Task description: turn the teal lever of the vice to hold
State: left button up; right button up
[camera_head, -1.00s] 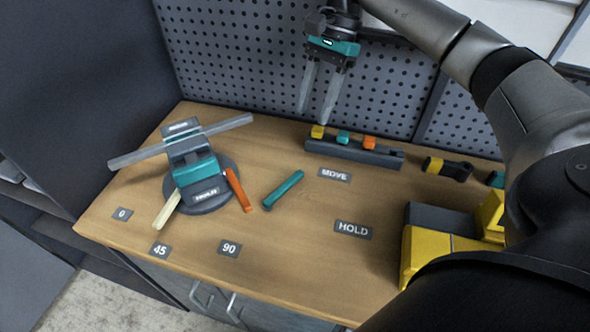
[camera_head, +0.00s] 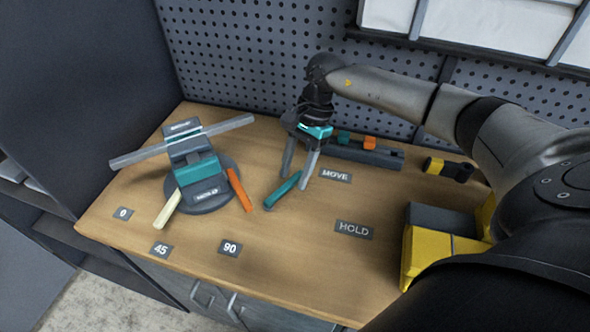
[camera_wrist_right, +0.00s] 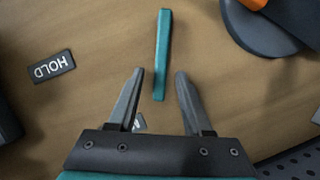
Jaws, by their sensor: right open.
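The teal lever (camera_head: 283,190) is a short bar above the bench, to the right of the vice (camera_head: 197,170) on its round dark base. The lever also shows in the right wrist view (camera_wrist_right: 162,52), ahead of and between the fingers. The HOLD label (camera_head: 354,229) lies to the lever's lower right, and the MOVE label (camera_head: 335,175) to its right. My right gripper (camera_head: 296,180) is open, its fingers pointing down close to the lever; in the right wrist view the fingertips (camera_wrist_right: 160,72) stand either side of the lever's near end. My left gripper is out of view.
An orange lever (camera_head: 239,190) and a cream lever (camera_head: 167,209) are at the vice base. A long grey bar (camera_head: 228,125) crosses the vice top. A dark rack (camera_head: 365,154) stands behind my gripper. A yellow and grey object (camera_head: 428,250) is at right. The front middle is clear.

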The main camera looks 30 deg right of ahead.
grip_shut()
dwell(0.5)
dwell(1.0)
